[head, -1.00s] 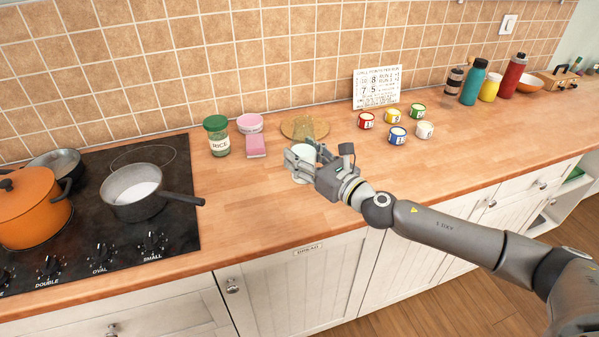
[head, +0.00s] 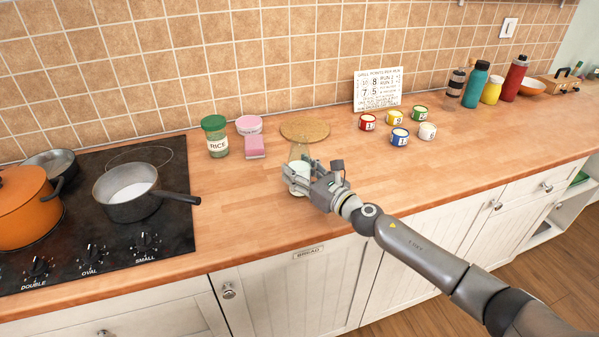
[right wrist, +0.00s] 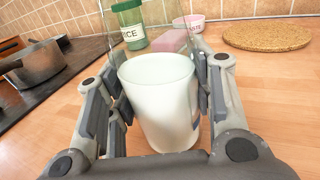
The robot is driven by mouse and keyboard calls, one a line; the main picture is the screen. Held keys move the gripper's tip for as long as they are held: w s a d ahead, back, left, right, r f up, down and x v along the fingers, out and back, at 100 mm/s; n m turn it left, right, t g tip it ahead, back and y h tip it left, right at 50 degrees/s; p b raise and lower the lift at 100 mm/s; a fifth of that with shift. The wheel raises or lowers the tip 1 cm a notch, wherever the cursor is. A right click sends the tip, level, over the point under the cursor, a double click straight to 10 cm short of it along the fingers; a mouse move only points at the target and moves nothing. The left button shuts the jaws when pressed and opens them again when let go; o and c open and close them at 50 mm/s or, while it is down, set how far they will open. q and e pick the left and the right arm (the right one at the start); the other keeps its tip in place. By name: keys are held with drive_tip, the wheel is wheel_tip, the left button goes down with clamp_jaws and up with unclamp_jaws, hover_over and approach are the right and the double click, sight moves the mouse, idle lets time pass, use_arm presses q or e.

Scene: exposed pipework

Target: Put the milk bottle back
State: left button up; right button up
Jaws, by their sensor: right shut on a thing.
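The milk bottle (head: 299,178) is clear glass with white milk in its lower part. It is upright over the counter, in front of the round cork mat (head: 305,131). My right gripper (head: 302,184) is shut around its lower part. In the right wrist view the milk bottle (right wrist: 158,105) stands between the two fingers of my right gripper (right wrist: 160,110), with clear glass rising above the milk. I cannot tell whether its base touches the counter. My left gripper is not in view.
A rice jar (head: 215,136), a pink box (head: 254,147) and a pink tub (head: 249,125) stand left of the mat. Several small numbered cans (head: 399,137) stand to the right. A pan (head: 133,192) and an orange pot (head: 28,205) are on the hob.

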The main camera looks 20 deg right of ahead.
drive_tip(key=shift+r, duration=0.1)
drive_tip(key=o, duration=1.4)
drive_tip(key=shift+f, duration=0.2)
drive_tip(key=shift+c, duration=0.2)
drive_tip(key=shift+r, duration=0.2)
drive_tip(key=shift+s+d+f, duration=0.15)
drive_tip(key=shift+s, duration=0.15)
drive_tip(key=b+v, duration=0.2)
drive_tip(key=v, duration=0.8)
drive_tip(key=shift+s, duration=0.1)
drive_tip(key=shift+s+d+b, duration=0.25)
drive_tip(key=shift+s+b, duration=0.1)
drive_tip(key=shift+s, duration=0.2)
